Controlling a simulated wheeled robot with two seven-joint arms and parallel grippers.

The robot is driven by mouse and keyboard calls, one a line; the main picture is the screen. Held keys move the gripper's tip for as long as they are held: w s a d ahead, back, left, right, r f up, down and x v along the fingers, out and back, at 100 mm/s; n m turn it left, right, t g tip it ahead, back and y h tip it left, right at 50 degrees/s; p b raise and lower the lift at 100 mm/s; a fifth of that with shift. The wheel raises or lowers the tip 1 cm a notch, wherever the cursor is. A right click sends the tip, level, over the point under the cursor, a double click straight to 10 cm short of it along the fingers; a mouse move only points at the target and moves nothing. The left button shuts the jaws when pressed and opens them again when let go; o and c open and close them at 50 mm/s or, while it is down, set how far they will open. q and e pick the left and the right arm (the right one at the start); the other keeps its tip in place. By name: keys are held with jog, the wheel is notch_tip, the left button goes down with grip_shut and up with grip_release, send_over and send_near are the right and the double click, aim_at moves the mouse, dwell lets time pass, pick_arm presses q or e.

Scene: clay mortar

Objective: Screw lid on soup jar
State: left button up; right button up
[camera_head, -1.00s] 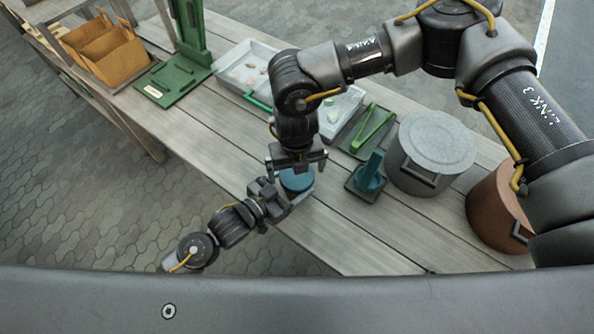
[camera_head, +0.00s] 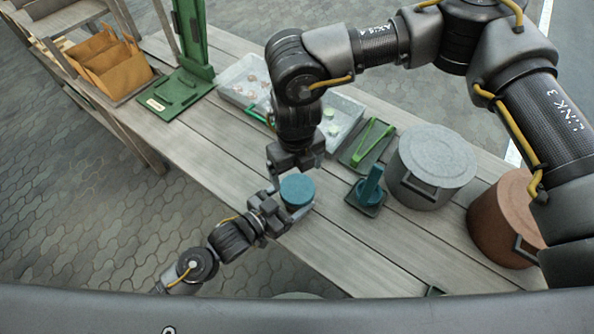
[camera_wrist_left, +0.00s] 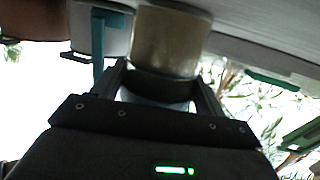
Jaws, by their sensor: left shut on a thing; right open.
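The soup jar (camera_wrist_left: 168,42) has tan contents and appears inverted in the left wrist view, between my left gripper's fingers. My left gripper (camera_head: 277,210) is shut on the jar from the left, at the near edge of the table. The round blue lid (camera_head: 297,188) sits flat on top of the jar in the head view. I cannot tell how tightly it is seated. My right gripper (camera_head: 296,160) is open and empty, pointing down just behind and above the lid, apart from it. The jar's body is mostly hidden below the lid in the head view.
Right of the jar stand a blue utensil on a small dark base (camera_head: 368,191), green tongs (camera_head: 371,141), a grey lidded pot (camera_head: 432,165) and a brown pot (camera_head: 505,218). Behind my right arm is a pale tray (camera_head: 240,82). A green stand (camera_head: 181,88) is farther left. Front planks are clear.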

aim_at(297, 188)
jog(key=shift+f, duration=4.05)
jog(key=shift+c, duration=0.5)
jog(key=c, duration=0.7)
jog(key=m, duration=0.3)
jog(key=shift+d+m, duration=0.1)
jog(key=shift+m, duration=0.2)
jog(key=shift+w, duration=0.1)
jog(key=o, duration=1.1)
jog(key=shift+c, duration=0.2)
